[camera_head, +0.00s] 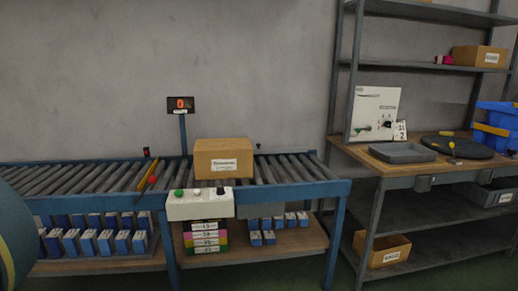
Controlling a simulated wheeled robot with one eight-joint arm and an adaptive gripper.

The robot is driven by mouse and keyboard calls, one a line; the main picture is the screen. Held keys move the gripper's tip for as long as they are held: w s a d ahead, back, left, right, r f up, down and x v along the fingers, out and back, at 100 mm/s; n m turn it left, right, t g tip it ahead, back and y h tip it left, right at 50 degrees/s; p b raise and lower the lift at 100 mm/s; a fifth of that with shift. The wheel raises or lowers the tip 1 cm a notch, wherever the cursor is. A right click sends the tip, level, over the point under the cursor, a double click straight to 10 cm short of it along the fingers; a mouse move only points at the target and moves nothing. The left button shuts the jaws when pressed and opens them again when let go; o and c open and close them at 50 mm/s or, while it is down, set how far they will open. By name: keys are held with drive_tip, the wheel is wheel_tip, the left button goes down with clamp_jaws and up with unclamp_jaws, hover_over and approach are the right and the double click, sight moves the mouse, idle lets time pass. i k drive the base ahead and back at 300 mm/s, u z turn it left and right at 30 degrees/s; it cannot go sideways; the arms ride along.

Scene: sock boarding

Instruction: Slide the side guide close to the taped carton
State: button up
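The brown carton (223,147) sits upright on the roller conveyor (62,180), with a white label on its front. I cannot make out the tape at this size. A slim yellow-orange bar (144,177), which looks like the side guide, runs front to back across the rollers left of the carton. My gripper is not in view; only a dark teal curved part shows at the left edge.
A white control box (200,204) with green, red and black buttons is on the conveyor's front edge. A display on a post (180,105) stands behind. At right, a workbench (352,151) holds a grey tray (402,153) and blue bins (495,115).

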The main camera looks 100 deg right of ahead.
sight(257, 151)
drive_tip(key=z, duration=0.05)
drive_tip(key=k, duration=0.25)
drive_tip(key=z, duration=2.75)
drive_tip(key=k, duration=1.05)
drive_tip(key=z, duration=0.75)
drive_tip(key=i, duration=0.9)
drive_tip(key=u, duration=0.05)
